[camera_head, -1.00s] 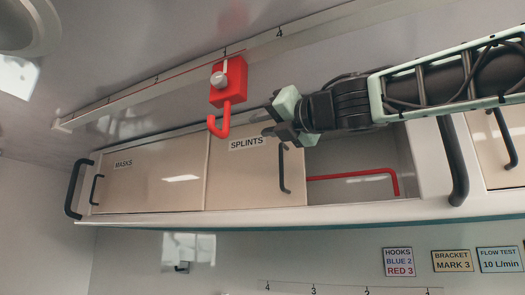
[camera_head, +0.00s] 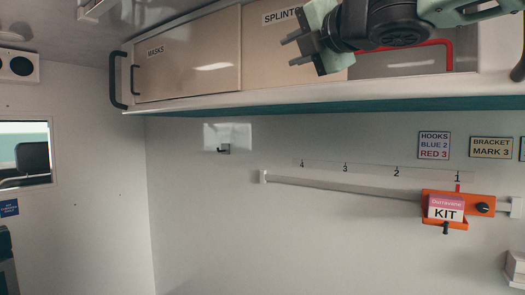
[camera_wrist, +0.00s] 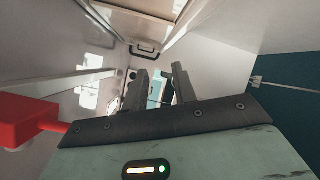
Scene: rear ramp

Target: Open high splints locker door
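The beige splints locker door (camera_head: 270,72) is in the upper middle of the head view, with its "SPLINTS" label partly cut off by my gripper. An uncovered locker space (camera_head: 385,66) with a red bar (camera_head: 440,44) shows to its right. The door's dark handle, visible earlier near its right edge, is hidden behind my gripper. My gripper (camera_head: 290,48) overlaps the door in the head view, its two fingers apart and pointing left. In the wrist view the fingers (camera_wrist: 158,88) are also apart, with nothing between them; contact with the door cannot be told.
The masks door (camera_head: 185,60) is to the left, near a black grab handle (camera_head: 117,80). An orange kit box (camera_head: 457,210) sits on the wall rail (camera_head: 340,185) below. A red block (camera_wrist: 28,120) is close on the wrist view's left. The lower wall is largely clear.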

